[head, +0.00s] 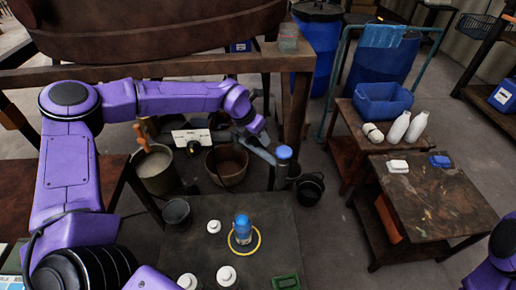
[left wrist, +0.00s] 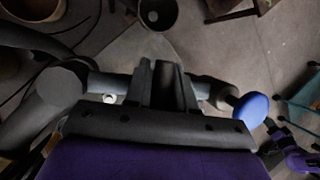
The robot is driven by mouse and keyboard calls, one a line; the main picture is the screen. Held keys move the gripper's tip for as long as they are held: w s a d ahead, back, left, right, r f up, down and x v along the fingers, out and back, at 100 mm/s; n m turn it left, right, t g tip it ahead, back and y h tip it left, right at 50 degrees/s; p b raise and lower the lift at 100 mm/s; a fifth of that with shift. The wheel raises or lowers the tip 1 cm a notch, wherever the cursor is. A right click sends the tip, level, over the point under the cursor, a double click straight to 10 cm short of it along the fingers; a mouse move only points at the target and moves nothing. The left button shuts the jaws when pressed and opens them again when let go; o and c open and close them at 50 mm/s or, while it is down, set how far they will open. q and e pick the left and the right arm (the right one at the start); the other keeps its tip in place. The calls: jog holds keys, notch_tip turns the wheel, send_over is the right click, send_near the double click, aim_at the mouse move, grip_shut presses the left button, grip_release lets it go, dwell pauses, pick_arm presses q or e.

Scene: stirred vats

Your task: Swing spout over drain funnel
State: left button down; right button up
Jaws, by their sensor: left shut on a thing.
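The spout is a grey pipe with a blue end (head: 284,152), in the head view below the wooden beam. In the left wrist view the pipe (left wrist: 110,84) runs sideways, with its round blue end (left wrist: 252,108) at the right. My left gripper (head: 258,138) is shut on the pipe, its fingers (left wrist: 165,85) hiding part of it. A black round vessel (head: 310,188) stands on the floor near the blue end; one also shows in the left wrist view (left wrist: 158,14). I cannot tell whether it is the drain funnel. My right gripper is out of view.
A brown bucket (head: 227,166) and a grey bucket (head: 157,172) stand below the beam (head: 190,66). A dark table (head: 260,215) in front holds a blue bottle (head: 242,229) and white bottles. A side table (head: 440,200) stands at right, with floor free between the tables.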

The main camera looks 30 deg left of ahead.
pick_arm(q)
jog(key=w+a+n+t+y+b, duration=0.1)
jog(key=w+a+n+y+b, duration=0.1)
jog(key=w+n+b, duration=0.5)
jog(key=n+y+b, duration=0.1)
jog(key=n, duration=0.1)
jog(key=shift+w+a+n+y, duration=0.15)
jog(key=shift+n+y, duration=0.15)
jog(key=shift+y, duration=0.1)
jog(key=shift+a+r, duration=0.1)
jog(key=c, duration=1)
grip_release()
jog(key=shift+c, duration=0.2)
jog(key=b+v, duration=0.1)
jog(key=v, duration=0.9)
jog(key=shift+r, duration=0.15)
